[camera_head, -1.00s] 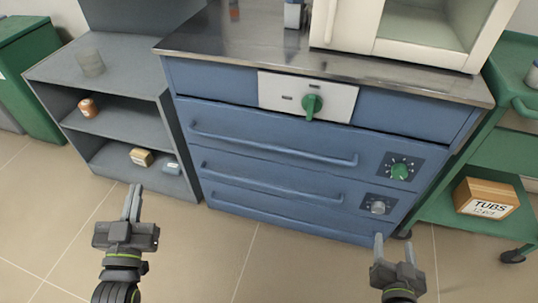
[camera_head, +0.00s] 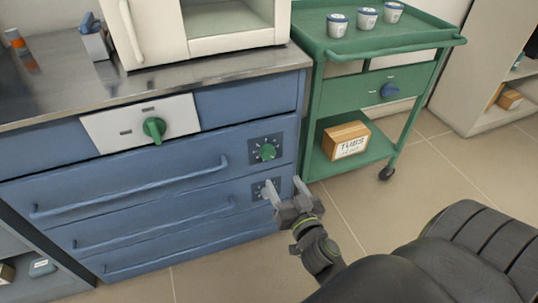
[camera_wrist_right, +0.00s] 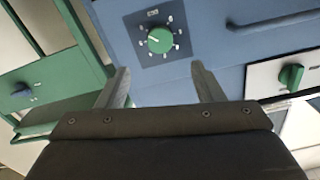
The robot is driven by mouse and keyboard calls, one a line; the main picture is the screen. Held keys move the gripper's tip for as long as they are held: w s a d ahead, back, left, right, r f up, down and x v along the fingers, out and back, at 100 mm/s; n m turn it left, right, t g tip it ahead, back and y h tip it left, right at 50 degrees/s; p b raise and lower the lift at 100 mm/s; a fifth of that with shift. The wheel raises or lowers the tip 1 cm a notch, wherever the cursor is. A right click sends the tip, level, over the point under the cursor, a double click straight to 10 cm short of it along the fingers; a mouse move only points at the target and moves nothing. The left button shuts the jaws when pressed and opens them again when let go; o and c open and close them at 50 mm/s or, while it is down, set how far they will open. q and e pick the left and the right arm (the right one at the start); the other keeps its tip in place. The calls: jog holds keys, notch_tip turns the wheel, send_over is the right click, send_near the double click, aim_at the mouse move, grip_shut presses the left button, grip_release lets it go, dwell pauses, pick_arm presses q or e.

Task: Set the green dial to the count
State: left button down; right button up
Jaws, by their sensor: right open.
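The green dial (camera_head: 267,151), ringed by white marks on a dark plate, is on the right end of the blue cabinet's upper drawer. It also shows in the right wrist view (camera_wrist_right: 160,39), between and beyond the fingertips, with a pale pointer line towards the left. My right gripper (camera_head: 284,188) is open and empty, below the dial in the head view and apart from it. It partly covers a grey dial (camera_head: 258,191) on the drawer below. My left gripper is out of view.
Another green knob (camera_head: 154,129) is on a white panel left of the dial. Drawer handles (camera_head: 130,187) stick out. The green trolley (camera_head: 325,95) has a blue knob (camera_head: 390,90) and a box marked TUBS (camera_head: 346,140) below. Floor right of the gripper is clear.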

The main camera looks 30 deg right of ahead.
aim_at(269, 155)
jog(key=x, duration=1)
jog(key=shift+a+p, duration=0.1)
jog(key=shift+p, duration=0.2)
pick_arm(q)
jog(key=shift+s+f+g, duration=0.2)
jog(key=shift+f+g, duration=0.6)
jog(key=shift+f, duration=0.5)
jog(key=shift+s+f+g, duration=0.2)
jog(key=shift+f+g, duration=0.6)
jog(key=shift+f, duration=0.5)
pick_arm(e)
jog(key=shift+w+d, duration=0.2)
jog(key=shift+w, duration=0.45)
jog(key=shift+c, duration=0.3)
jog(key=c, duration=0.9)
